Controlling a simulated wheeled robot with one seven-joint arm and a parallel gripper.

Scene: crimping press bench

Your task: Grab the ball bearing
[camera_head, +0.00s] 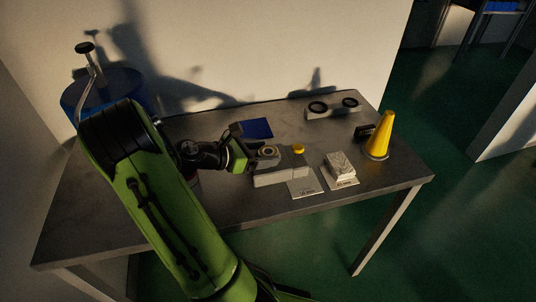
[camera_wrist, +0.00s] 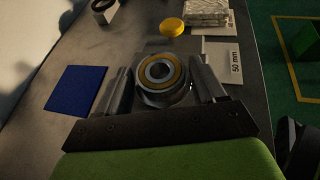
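The ball bearing (camera_wrist: 163,72) is a metal ring with a brass-coloured band, lying flat in the wrist view. It also shows as a small ring (camera_head: 269,150) in the head view. It sits at the left end of a grey metal block (camera_head: 282,177). My gripper (camera_wrist: 160,68) is open, with one finger on the left and one on the right of the bearing. Small gaps show between the fingers and the bearing's rim. In the head view my gripper (camera_head: 265,154) is low over the block's left end.
A yellow round cap (camera_head: 298,149) is just beyond the bearing. A blue square (camera_head: 257,128) lies behind my gripper. The table's (camera_head: 225,206) front is clear.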

